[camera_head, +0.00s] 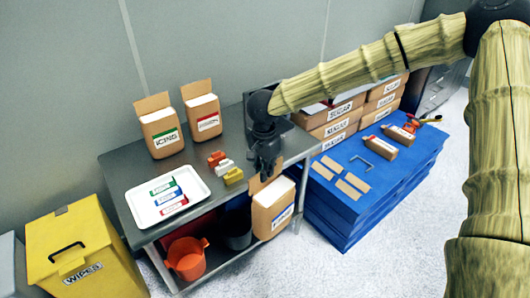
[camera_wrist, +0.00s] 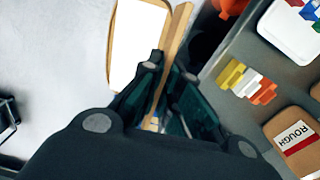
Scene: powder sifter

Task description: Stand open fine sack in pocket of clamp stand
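An open paper sack with a blue label (camera_head: 271,218) hangs upright at the front edge of the metal table; its label text is too small to read. My gripper (camera_head: 266,172) is above it, with its fingers on the raised back flap. In the wrist view, the sack's white top (camera_wrist: 137,45) shows beyond my gripper (camera_wrist: 170,95), and the brown flap (camera_wrist: 178,32) runs between the fingers. The sack's lower part is hidden in the wrist view. A grey upright thing (camera_head: 285,127) stands behind my arm, mostly hidden; I cannot tell whether it is the clamp stand. No pocket is clearly visible.
On the metal table (camera_head: 120,165) stand a green-labelled sack (camera_head: 163,130), a red-labelled sack (camera_head: 204,115), a white tray (camera_head: 150,214) and coloured blocks (camera_head: 233,176). An orange bucket (camera_head: 187,262) is below. A blue stack (camera_head: 335,215) bears sugar boxes (camera_head: 335,123). A yellow bin (camera_head: 95,245) stands left.

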